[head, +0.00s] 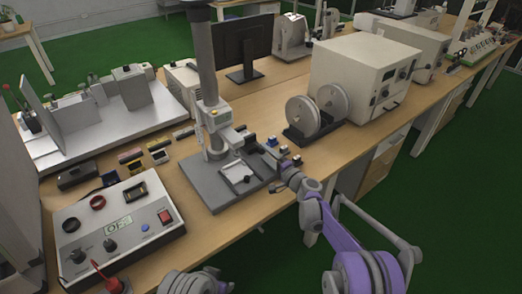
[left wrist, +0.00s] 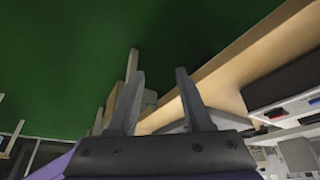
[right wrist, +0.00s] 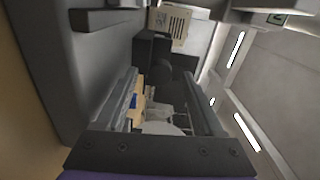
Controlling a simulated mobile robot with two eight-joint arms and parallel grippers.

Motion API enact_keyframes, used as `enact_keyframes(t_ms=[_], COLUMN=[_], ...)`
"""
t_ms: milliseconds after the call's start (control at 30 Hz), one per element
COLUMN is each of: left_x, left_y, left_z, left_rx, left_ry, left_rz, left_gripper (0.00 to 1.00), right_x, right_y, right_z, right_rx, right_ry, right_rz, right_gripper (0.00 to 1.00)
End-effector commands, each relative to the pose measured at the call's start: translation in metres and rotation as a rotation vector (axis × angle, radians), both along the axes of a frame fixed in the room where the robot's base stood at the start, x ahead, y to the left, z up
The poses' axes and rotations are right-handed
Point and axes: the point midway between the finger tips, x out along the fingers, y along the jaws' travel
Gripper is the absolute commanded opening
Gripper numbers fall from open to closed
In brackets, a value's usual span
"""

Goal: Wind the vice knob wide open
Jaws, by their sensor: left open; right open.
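The test stand (head: 206,80) stands mid-desk, with its column on a grey base plate (head: 215,196). A small vice with pale jaws (head: 238,181) sits on that plate. My right gripper (head: 277,186) is at the plate's right edge, beside the vice. In the right wrist view, the right gripper's fingers (right wrist: 165,95) are apart, with dark grey parts just beyond them. I cannot make out the knob clearly; it may be hidden by the gripper. My left gripper (left wrist: 158,85) is open and empty in the left wrist view, near the desk's front edge over the green floor.
A control box (head: 118,232) with knobs and a red switch stands front left. Small blue and dark blocks (head: 272,142) lie right of the stand. Two grey discs (head: 302,113) and a large beige instrument (head: 362,75) stand behind. Bare desk shows in front of the base plate.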

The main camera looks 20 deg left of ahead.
Motion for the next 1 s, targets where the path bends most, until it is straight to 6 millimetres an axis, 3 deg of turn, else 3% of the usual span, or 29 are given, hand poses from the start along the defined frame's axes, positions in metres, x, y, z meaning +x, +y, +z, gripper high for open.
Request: enact_keyframes(t_ms=[100,300,700,833,1000], left_x=[0.0,0.0,0.0,0.0,0.0], left_y=[0.0,0.0,0.0,0.0,0.0], left_z=[-0.001,-0.001,-0.001,-0.001,-0.001], left_rx=[0.0,0.0,0.0,0.0,0.0], left_ry=[0.0,0.0,0.0,0.0,0.0], left_rz=[0.0,0.0,0.0,0.0,0.0], left_gripper=[0.5,0.5,0.5,0.69,0.69], right_x=[-0.016,-0.035,-0.042,-0.043,-0.064], right_y=[-0.022,-0.045,-0.053,-0.054,-0.067], right_z=[0.001,0.001,0.002,0.004,0.023], right_rx=[-0.001,0.0,0.0,-0.009,-0.114], right_ry=[0.0,0.0,0.0,0.0,-0.01], right_rz=[-0.002,-0.001,0.0,0.002,0.025], right_gripper=[0.69,0.69,0.69,0.69,0.69])
